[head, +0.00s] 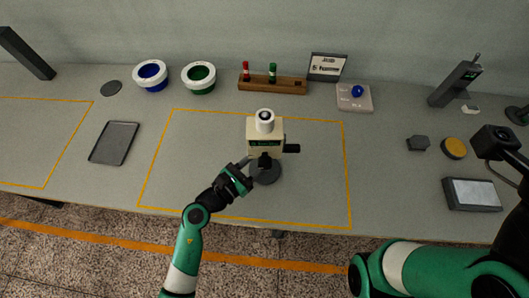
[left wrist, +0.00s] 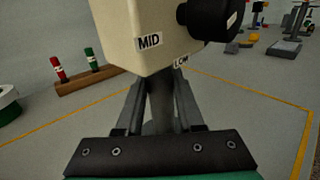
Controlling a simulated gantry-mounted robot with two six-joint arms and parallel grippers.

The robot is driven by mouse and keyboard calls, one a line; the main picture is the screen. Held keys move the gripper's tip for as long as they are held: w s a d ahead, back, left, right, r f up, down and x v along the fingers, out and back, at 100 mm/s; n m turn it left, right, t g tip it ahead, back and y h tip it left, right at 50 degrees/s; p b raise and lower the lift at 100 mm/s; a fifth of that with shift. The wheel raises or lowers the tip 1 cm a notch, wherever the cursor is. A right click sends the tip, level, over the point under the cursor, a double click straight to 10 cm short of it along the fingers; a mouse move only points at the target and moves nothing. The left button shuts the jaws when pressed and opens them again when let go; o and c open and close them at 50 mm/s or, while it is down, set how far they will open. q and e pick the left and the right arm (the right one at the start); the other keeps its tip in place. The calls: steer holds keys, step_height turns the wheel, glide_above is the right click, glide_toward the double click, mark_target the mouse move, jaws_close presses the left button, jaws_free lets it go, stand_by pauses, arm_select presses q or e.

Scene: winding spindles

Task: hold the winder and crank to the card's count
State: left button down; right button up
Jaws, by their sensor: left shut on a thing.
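The winder (head: 258,137) is a cream box with a white spool (head: 265,119) on top. It stands upright on a dark round base (head: 266,176). A black crank handle (head: 292,148) sticks out on its right side. My left gripper (head: 251,167) is shut on the dark post under the box. In the left wrist view the fingers (left wrist: 160,100) close around this post, below the box (left wrist: 135,30) with MID and LOW labels and a black knob (left wrist: 210,15). The job card (head: 327,66) stands at the back; it appears to show a 5. My right gripper does not show.
A blue spool tub (head: 150,75) and a green one (head: 199,77) stand at the back left. A wooden rack (head: 285,87) holds a red and a green marker. A blue ball sits on a pale pad (head: 366,105). A tray (head: 100,150) lies left. Table around the winder is clear.

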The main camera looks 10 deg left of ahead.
arm_select(q)
steer(key=shift+f+b, duration=0.4)
stand_by(0.6)
